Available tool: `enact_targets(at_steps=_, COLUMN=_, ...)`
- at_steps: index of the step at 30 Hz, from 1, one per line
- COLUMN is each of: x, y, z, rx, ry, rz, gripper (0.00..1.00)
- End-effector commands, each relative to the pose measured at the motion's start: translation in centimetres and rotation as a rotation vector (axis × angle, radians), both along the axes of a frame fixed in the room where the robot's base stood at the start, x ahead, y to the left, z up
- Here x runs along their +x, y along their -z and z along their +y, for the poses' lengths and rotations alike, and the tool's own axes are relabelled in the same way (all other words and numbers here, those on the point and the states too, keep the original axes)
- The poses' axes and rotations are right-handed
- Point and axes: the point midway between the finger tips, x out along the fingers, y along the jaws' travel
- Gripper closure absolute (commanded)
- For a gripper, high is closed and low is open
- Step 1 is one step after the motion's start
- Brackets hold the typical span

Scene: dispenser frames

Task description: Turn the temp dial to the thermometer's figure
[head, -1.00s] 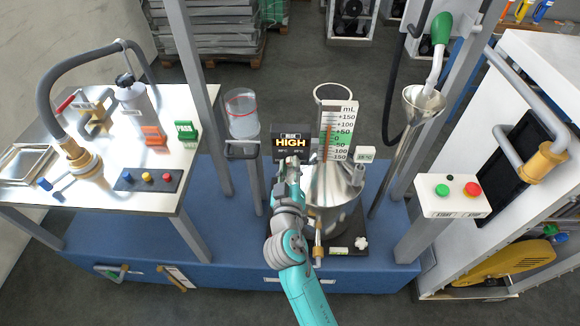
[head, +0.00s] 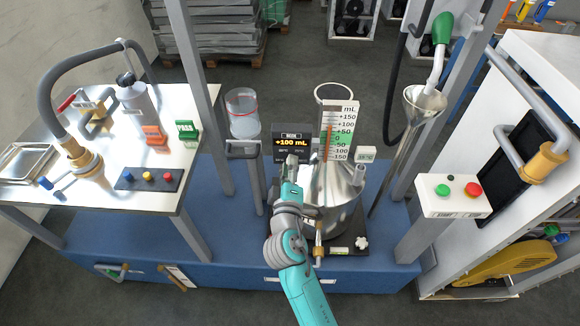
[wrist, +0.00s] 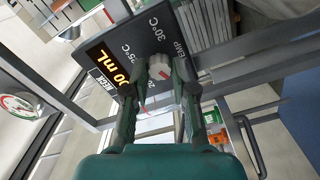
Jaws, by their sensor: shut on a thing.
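The temp dial (wrist: 160,67) is a small pale knob with a red mark on the dark meter box, beside printed 25°C and 30°C labels. I cannot tell exactly which label the mark points at. My gripper (wrist: 155,84) is shut on the dial, its fingers at either side of it. In the head view my gripper (head: 291,163) is at the meter box (head: 293,136), whose display reads +100 mL; the dial is hidden there. A small white tag (head: 366,153) beside the metal vessel (head: 335,195) has green writing too small to read. I cannot make out which item is the thermometer.
A tall mL scale (head: 341,130) stands right of the meter box. A clear cup (head: 242,112) is at its left, and a grey post (head: 200,85) rises beyond. A metal funnel (head: 424,100) is to the right. A round gauge (wrist: 18,105) shows in the wrist view.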

Motion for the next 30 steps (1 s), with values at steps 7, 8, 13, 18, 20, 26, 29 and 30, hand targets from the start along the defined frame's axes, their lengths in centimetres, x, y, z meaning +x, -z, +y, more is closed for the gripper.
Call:
enact_targets(at_steps=7, x=-0.02, y=0.05, z=0.06, rx=-0.027, ry=-0.001, rz=0.001, gripper=1.0)
enact_targets(at_steps=8, x=-0.02, y=0.05, z=0.06, rx=-0.028, ry=-0.001, rz=0.001, gripper=1.0)
enact_targets(at_steps=13, x=-0.03, y=0.06, z=0.06, rx=-0.028, ry=-0.001, rz=0.001, gripper=1.0)
enact_targets(at_steps=18, x=-0.03, y=0.07, z=0.05, rx=-0.027, ry=-0.001, rz=0.001, gripper=0.62)
enact_targets(at_steps=20, x=-0.03, y=0.07, z=0.05, rx=-0.027, ry=-0.001, rz=0.001, gripper=0.49)
enact_targets(at_steps=26, x=-0.01, y=0.04, z=0.03, rx=-0.027, ry=0.0, rz=0.001, gripper=0.49)
enact_targets(at_steps=29, x=-0.07, y=0.04, z=0.03, rx=-0.027, ry=-0.001, rz=0.001, gripper=0.49)
enact_targets(at_steps=30, x=-0.2, y=0.06, z=0.04, rx=-0.027, ry=-0.001, rz=0.001, gripper=0.49)
